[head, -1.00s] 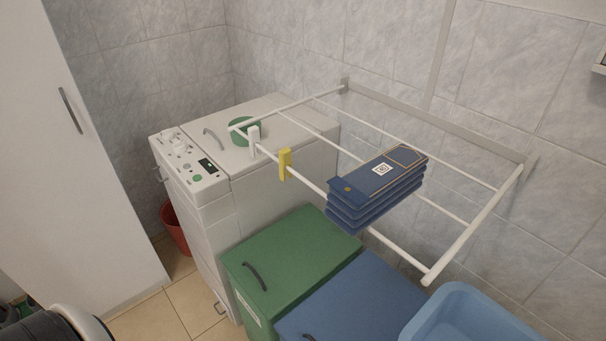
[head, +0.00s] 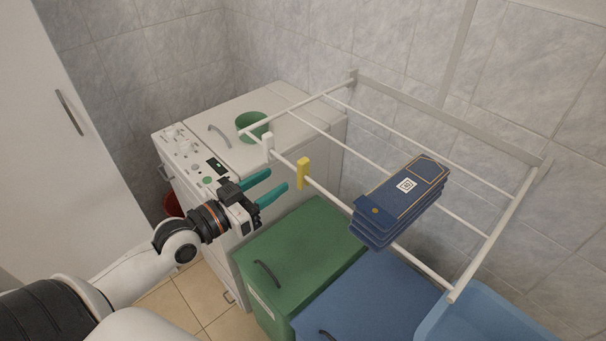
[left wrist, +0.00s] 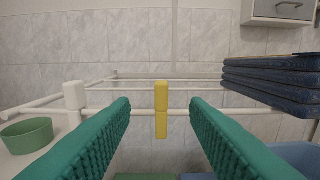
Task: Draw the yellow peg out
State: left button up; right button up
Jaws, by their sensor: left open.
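The yellow peg (head: 303,173) sits upright on the front rail of the white drying rack (head: 331,197). It also shows in the left wrist view (left wrist: 161,109), centred between my two teal fingers and beyond their tips. My left gripper (head: 279,185) is open and empty, a little to the left of the peg and apart from it. A white peg (head: 267,142) stands on the same rail to the left of the yellow one; it also shows in the left wrist view (left wrist: 75,96). My right gripper is not in view.
Below are a green-lidded bin (head: 300,250), a blue-lidded bin (head: 375,295) and a light blue tub (head: 480,320). A white washing machine (head: 245,160) with a green bowl (head: 251,124) stands behind left.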

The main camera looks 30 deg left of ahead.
aim_at(309, 163)
pick_arm(q)
jog(key=p+x, duration=0.1)
jog(key=x, duration=0.4)
jog(key=shift+p, duration=0.3)
jog(key=shift+x, duration=0.75)
jog(key=x, duration=0.1)
jog(key=p+x, duration=0.1)
jog(key=x, duration=0.1)
jog(key=f+p+x, duration=0.1)
jog(key=shift+w+d, duration=0.25)
jog(key=shift+w, duration=0.1)
jog(key=shift+s, duration=0.1)
jog(key=shift+c, duration=0.9)
grip_shut()
